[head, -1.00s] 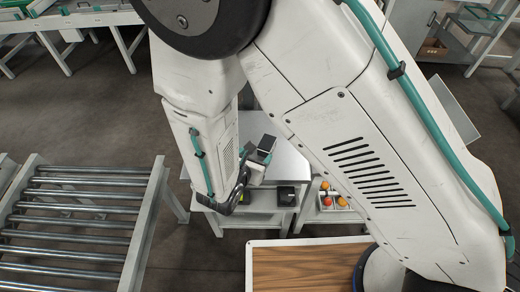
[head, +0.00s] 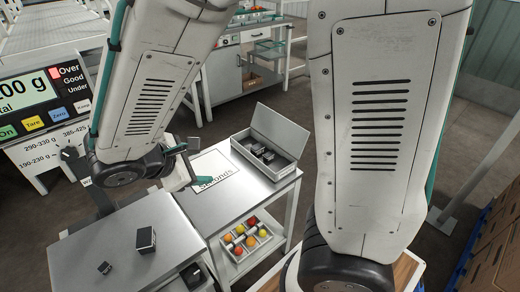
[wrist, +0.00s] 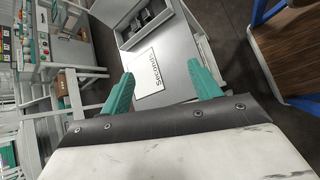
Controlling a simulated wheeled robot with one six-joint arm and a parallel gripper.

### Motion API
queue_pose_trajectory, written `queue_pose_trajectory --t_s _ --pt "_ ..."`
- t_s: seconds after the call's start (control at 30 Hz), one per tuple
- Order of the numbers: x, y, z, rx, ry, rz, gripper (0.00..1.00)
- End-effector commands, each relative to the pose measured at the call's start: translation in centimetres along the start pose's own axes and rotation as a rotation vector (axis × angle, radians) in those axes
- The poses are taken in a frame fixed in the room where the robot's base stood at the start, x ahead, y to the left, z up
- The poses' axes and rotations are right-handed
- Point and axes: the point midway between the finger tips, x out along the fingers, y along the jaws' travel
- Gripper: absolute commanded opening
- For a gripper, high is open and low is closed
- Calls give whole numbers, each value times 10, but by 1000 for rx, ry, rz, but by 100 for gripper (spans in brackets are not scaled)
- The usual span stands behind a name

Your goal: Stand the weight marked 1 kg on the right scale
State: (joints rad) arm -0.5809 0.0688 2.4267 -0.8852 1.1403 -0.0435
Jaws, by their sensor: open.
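Several dark block weights (head: 262,153) stand in a grey open box at the back of a metal table, and the box also shows in the wrist view (wrist: 138,22). Two more dark blocks, a larger one (head: 146,240) and a smaller one (head: 104,267), stand on the nearer metal surface. No mark on any block is readable, so I cannot tell which is 1 kg. A large weighing display (head: 30,105) stands at left; I cannot make out the right scale's pan. My gripper (wrist: 162,88) is open and empty, teal fingers apart, above the table with the "Seconds" card.
The "Seconds" card (head: 214,182) lies flat on the table (head: 262,190). A tray of tomatoes (head: 246,240) sits on a lower shelf. A dark object (head: 192,274) is below the nearer surface's edge. My arm hides much of the right side.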

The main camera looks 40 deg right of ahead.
Motion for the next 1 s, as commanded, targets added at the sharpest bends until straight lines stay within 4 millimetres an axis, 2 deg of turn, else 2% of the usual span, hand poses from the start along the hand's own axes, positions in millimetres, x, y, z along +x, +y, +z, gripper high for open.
queue_pose_trajectory --t_s 0.03,0.2,0.4,0.5,0.67,1.0 --pt "0 -1 28 117 14 -71 63" --pt "-9 -22 95 467 72 -307 63" --pt "-33 -55 147 851 187 -552 63" --pt "-47 -69 160 1004 253 -645 63" --pt "-64 -81 170 1154 335 -734 63" --pt "-70 -85 172 1200 365 -765 63"
